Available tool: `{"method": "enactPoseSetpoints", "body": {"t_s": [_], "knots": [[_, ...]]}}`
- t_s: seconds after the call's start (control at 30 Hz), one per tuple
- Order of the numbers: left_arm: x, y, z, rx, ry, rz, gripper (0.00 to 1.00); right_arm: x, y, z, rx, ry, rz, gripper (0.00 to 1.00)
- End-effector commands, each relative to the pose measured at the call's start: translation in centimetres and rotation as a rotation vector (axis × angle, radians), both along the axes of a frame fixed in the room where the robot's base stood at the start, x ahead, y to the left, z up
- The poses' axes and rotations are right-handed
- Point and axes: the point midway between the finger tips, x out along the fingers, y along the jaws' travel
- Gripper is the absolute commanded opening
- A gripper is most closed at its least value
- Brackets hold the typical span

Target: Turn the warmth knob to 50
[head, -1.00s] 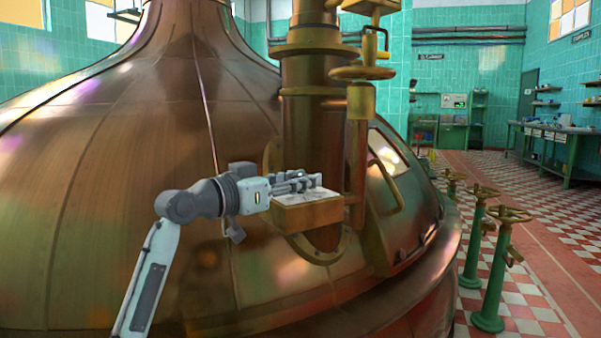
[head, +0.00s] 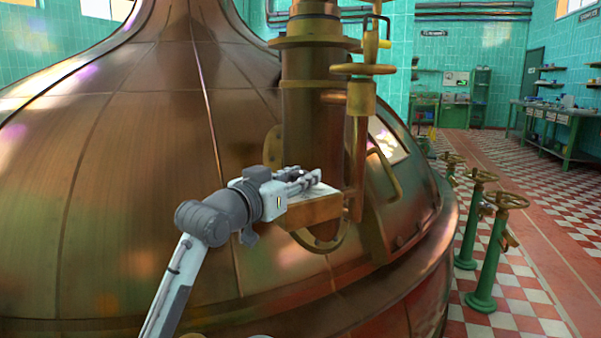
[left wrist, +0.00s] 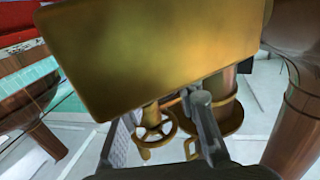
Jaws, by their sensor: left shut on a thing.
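A brass box (head: 316,213) with a pale top face is mounted at the copper column in the head view. My left gripper (head: 312,179) lies over that top face, its fingers pointing right. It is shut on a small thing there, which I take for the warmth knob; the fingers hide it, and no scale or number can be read. In the left wrist view a plain brass face of the box (left wrist: 160,50) fills the upper middle, with grey gripper parts below it. My right gripper is not in view.
The big copper kettle (head: 130,180) fills the left and middle. A brass handwheel (head: 362,69) and vertical pipe stand just right of the column, close to the box. Green valve posts (head: 483,270) stand on the chequered floor at right, where there is free room.

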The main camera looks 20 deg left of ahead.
Motion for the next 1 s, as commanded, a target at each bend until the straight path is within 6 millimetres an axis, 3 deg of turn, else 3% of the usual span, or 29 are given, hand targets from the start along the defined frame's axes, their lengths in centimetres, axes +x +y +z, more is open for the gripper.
{"method": "enactPoseSetpoints", "body": {"t_s": [0.47,0.5,0.63,1.0], "knots": [[0.00,-0.09,-0.37,0.001,0.008,0.004,0.01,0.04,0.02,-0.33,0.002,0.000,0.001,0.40],[0.00,-0.09,-0.37,0.001,0.008,0.004,0.34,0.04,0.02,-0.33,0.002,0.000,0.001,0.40],[0.00,-0.07,-0.28,0.001,0.006,0.005,0.50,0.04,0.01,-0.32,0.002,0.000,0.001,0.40],[-0.33,0.09,-0.13,0.001,0.002,0.006,0.52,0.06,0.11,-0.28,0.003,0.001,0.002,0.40]]}}
